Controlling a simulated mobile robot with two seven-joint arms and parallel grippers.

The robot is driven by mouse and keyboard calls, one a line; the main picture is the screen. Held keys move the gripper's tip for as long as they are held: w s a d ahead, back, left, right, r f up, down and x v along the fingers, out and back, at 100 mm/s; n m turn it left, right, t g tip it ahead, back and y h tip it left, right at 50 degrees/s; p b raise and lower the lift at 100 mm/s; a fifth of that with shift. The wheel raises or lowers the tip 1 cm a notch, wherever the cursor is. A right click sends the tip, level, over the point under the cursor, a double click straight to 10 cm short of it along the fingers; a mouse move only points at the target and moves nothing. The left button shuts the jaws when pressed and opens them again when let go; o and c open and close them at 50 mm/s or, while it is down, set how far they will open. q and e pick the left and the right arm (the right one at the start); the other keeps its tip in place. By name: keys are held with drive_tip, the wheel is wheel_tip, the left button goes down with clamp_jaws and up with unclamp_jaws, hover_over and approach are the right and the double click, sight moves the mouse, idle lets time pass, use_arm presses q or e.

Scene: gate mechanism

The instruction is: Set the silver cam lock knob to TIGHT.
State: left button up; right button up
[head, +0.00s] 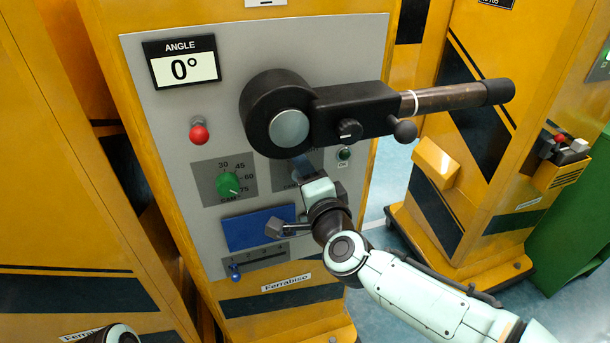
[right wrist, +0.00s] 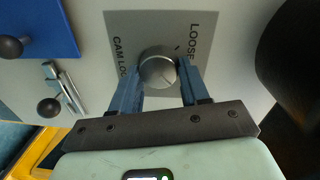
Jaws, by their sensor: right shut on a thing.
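The silver cam lock knob (right wrist: 157,70) is round and sits on a grey plate (right wrist: 128,24) in the right wrist view. The word LOOSE is beside it at the upper right, and CAM LOCK is at the left. A short dark mark shows just above right of the knob. The TIGHT label is not visible. My right gripper (right wrist: 157,82) has its two blue fingers on either side of the knob, shut on it. In the head view my right gripper (head: 302,168) reaches the panel below the black hub, and it hides the knob.
A black crank arm (head: 350,105) with a brown handle (head: 450,97) juts right, just above my right gripper. A green knob (head: 228,184), red knob (head: 199,134), blue plate (head: 245,232) and blue slider (head: 234,271) are on the panel. The angle display (head: 182,68) reads 0°.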

drive_tip(key=o, duration=1.1)
drive_tip(key=shift+c, duration=0.2)
use_arm(q)
drive_tip(key=shift+s+d+r+p, duration=0.4)
drive_tip(key=shift+s+r, duration=0.1)
drive_tip(key=shift+s, duration=0.2)
use_arm(e)
drive_tip(key=f+v, duration=0.1)
drive_tip(key=v, duration=1.2)
drive_tip(key=shift+s+r, duration=0.2)
drive_tip(key=shift+r, duration=0.3)
